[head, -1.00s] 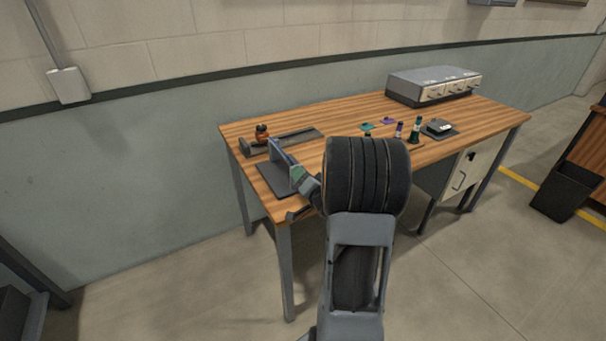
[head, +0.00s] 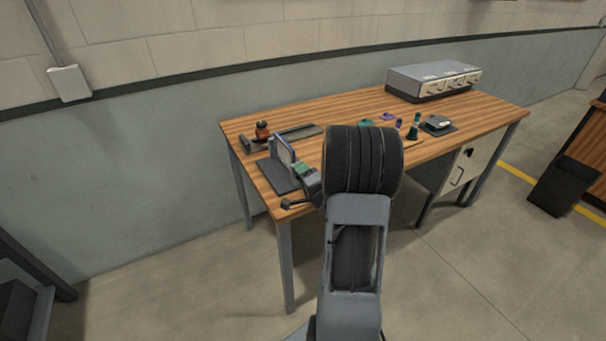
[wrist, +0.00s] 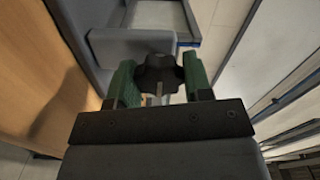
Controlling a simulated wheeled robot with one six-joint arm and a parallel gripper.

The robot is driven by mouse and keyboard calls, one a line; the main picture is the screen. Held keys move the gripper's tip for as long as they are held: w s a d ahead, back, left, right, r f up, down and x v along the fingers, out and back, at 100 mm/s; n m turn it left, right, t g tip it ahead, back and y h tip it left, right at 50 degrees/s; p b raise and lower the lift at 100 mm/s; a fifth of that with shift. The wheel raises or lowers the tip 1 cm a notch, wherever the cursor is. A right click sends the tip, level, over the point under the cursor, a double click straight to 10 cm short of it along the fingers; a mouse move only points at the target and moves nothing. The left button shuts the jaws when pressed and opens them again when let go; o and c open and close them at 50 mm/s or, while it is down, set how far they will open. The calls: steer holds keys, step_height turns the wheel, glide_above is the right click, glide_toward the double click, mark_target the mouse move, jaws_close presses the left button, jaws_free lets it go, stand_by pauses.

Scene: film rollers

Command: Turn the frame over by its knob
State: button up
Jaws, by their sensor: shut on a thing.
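The frame (head: 284,150) is a grey panel with a bluish edge, standing steeply over a dark base plate (head: 272,176) at the table's left end. In the wrist view part of the frame (wrist: 165,16) shows at the top, beyond a grey block. My gripper (wrist: 159,75) has green fingers on either side of the black lobed knob (wrist: 157,72) and is shut on it. In the head view my gripper (head: 304,174) is at the frame's near right side, and the knob is hidden there.
A dark crank-like handle (head: 295,204) lies near the table's front left edge. An orange-topped item (head: 262,130) and a long grey tray stand behind the frame. Small bottles (head: 414,126) and a grey box (head: 433,79) are to the right.

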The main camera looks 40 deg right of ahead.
stand_by(0.3)
steer(key=o, duration=0.9)
steer(key=shift+s+a+p, duration=0.35)
steer(key=shift+s+p, duration=1.65)
steer(key=shift+s, duration=0.3)
steer(key=shift+s+a+p, duration=0.3)
steer(key=shift+s+p, duration=1.75)
steer(key=shift+s, duration=0.2)
steer(key=shift+s+a+p, duration=0.35)
steer(key=shift+s+p, duration=1.65)
steer(key=shift+s, duration=0.3)
